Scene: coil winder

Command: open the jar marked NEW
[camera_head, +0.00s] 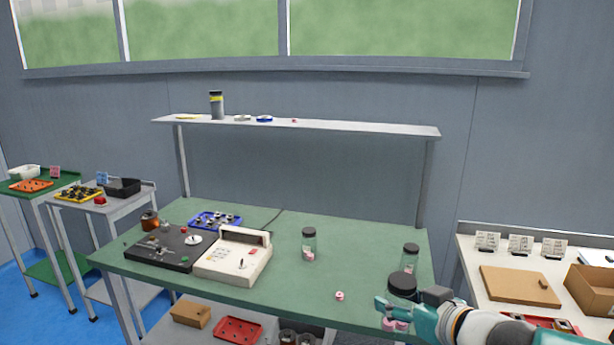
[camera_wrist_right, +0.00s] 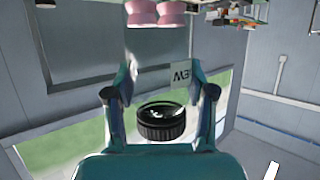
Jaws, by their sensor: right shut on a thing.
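The jar marked NEW has a black lid (camera_head: 402,284) and clear walls, near the front right edge of the green bench. Its label (camera_wrist_right: 181,76) reads NEW upside down in the right wrist view, where the lid (camera_wrist_right: 160,121) sits between the fingers. Pink pieces (camera_head: 395,325) show low in the jar, and also at the top of the wrist view (camera_wrist_right: 157,13). My right gripper (camera_head: 390,306) is shut on the jar from the side. I cannot tell whether the jar touches the bench. My left gripper is not in view.
Two other dark-lidded jars (camera_head: 309,246) (camera_head: 410,258) stand on the bench (camera_head: 300,303). A small pink-and-white piece (camera_head: 340,296) lies at the front. A beige winder box (camera_head: 233,256) and a black board (camera_head: 160,248) fill the left. A side table with a cardboard box (camera_head: 592,290) stands right.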

